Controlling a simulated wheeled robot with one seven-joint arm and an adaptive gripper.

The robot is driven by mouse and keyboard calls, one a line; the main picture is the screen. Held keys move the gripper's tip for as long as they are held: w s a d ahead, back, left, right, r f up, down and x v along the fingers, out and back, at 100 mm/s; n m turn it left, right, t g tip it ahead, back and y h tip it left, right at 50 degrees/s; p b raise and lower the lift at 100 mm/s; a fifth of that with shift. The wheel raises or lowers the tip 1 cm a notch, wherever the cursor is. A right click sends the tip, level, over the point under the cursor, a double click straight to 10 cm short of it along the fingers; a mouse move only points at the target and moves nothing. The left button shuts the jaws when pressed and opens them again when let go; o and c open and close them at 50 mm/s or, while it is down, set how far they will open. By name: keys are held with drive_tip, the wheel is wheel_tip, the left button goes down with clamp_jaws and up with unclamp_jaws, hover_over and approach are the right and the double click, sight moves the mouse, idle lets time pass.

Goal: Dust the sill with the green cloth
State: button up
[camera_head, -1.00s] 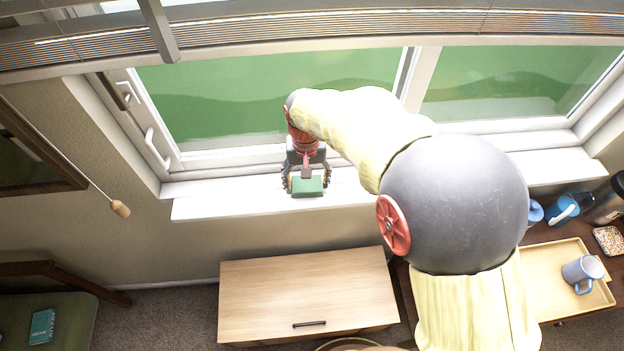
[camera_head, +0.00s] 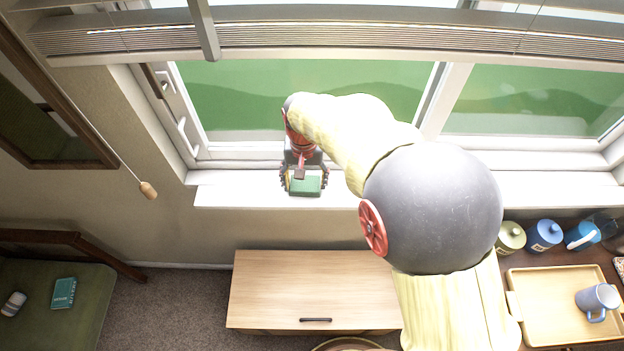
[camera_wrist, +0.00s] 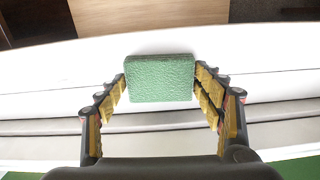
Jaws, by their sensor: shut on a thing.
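The green cloth (camera_head: 306,186) is a small folded block. My gripper (camera_head: 304,180) is shut on it, with a finger at each side of the cloth. In the wrist view the cloth (camera_wrist: 159,78) sits between the two yellow-padded fingers of my gripper (camera_wrist: 160,85). The white sill (camera_head: 235,194) runs below the window. The cloth is over the left part of the sill, near its front edge. I cannot tell whether its underside touches the sill. My arm hides part of the sill to the right of the cloth.
A wooden cabinet (camera_head: 310,285) stands below the sill. At right are canisters (camera_head: 544,236) and a yellow tray (camera_head: 535,310) with a blue mug (camera_head: 597,300). A blind cord with a wooden pull (camera_head: 148,190) hangs at left. The sill's left end is bare.

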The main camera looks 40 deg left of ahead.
sight(319, 184)
drive_tip(key=shift+s+a+p, duration=0.8)
drive_tip(key=shift+s+a, duration=0.55)
drive_tip(key=shift+a, duration=0.15)
drive_tip(key=shift+w, duration=0.1)
drive_tip(key=shift+w+d+f+p, duration=0.1)
drive_tip(key=shift+w+d+p, duration=0.15)
drive_tip(key=shift+w+d, duration=0.65)
drive_tip(key=shift+w+d+r+p, duration=0.1)
drive_tip(key=shift+w+d+p, duration=0.15)
drive_tip(key=shift+w+d, duration=0.7)
drive_tip(key=shift+w+d+f+p, duration=0.1)
drive_tip(key=shift+w+d+p, duration=0.15)
drive_tip(key=shift+w+d, duration=0.65)
drive_tip(key=shift+w+d+p, duration=0.3)
drive_tip(key=shift+w+d, duration=0.8)
drive_tip(key=shift+d, duration=0.4)
drive_tip(key=shift+w+d+p, duration=0.35)
drive_tip(key=shift+w+d, duration=0.75)
drive_tip(key=shift+d, duration=0.4)
drive_tip(key=shift+w+d+p, duration=0.3)
drive_tip(key=shift+w+d, duration=0.8)
drive_tip(key=shift+d, duration=0.4)
drive_tip(key=shift+w+d+f, duration=0.1)
drive_tip(key=shift+w+d, duration=0.45)
drive_tip(key=shift+d, duration=0.2)
drive_tip(key=shift+w+d, duration=0.55)
drive_tip(key=shift+d, duration=0.15)
drive_tip(key=shift+r+p, duration=2.2)
drive_tip(key=shift+r, duration=0.9)
